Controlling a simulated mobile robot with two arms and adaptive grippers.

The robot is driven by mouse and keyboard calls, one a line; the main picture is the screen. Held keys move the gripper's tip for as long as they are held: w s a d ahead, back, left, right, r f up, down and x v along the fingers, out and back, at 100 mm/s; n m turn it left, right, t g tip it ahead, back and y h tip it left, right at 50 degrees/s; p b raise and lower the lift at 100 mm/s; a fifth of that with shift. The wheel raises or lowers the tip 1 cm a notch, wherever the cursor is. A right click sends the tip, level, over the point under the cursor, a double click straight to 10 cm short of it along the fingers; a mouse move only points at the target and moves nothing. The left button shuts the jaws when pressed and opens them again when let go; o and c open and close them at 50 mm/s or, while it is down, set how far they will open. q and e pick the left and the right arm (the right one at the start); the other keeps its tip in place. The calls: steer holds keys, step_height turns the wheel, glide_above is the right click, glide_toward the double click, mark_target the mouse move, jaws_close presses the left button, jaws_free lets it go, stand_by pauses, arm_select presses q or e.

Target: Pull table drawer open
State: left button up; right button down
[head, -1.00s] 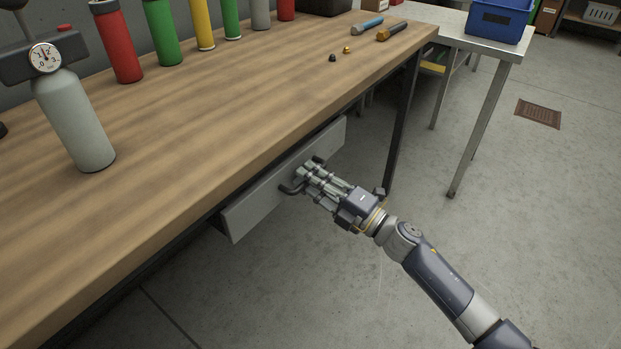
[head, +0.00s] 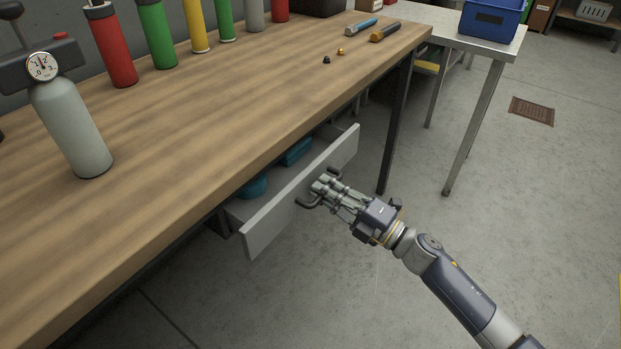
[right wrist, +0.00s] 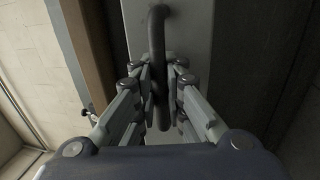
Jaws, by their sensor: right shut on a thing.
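The grey table drawer (head: 275,222) stands partly open under the front edge of the wooden table (head: 190,130). A dark bar handle (head: 307,201) is on its front. My right gripper (head: 322,186) is shut on the handle. In the right wrist view the handle (right wrist: 158,50) runs upright between the two fingers of the gripper (right wrist: 160,95), with the drawer front (right wrist: 190,35) behind it. Teal items (head: 296,151) show inside the drawer; most of its inside is hidden by the front panel and the tabletop. My left gripper is not in view.
A grey bottle with a gauge (head: 72,125) stands on the table at the left. Several coloured cylinders line the back, such as a red one (head: 110,50). Tools (head: 385,32) lie at the far end. A metal table (head: 465,40) stands beyond. The floor before the drawer is clear.

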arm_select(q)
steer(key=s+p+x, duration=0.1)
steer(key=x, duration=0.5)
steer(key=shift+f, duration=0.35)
arm_select(e)
steer(key=r+v, duration=0.3)
steer(key=v, duration=1.4)
steer(key=shift+s+d, duration=0.35)
steer(key=shift+s, duration=0.05)
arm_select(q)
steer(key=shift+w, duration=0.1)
arm_select(e)
steer(key=c, duration=1.9)
jaws_free()
steer(key=shift+c, duration=0.2)
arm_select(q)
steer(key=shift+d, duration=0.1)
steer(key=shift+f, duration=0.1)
arm_select(e)
steer(key=v, duration=1.2)
steer(key=shift+w, duration=0.15)
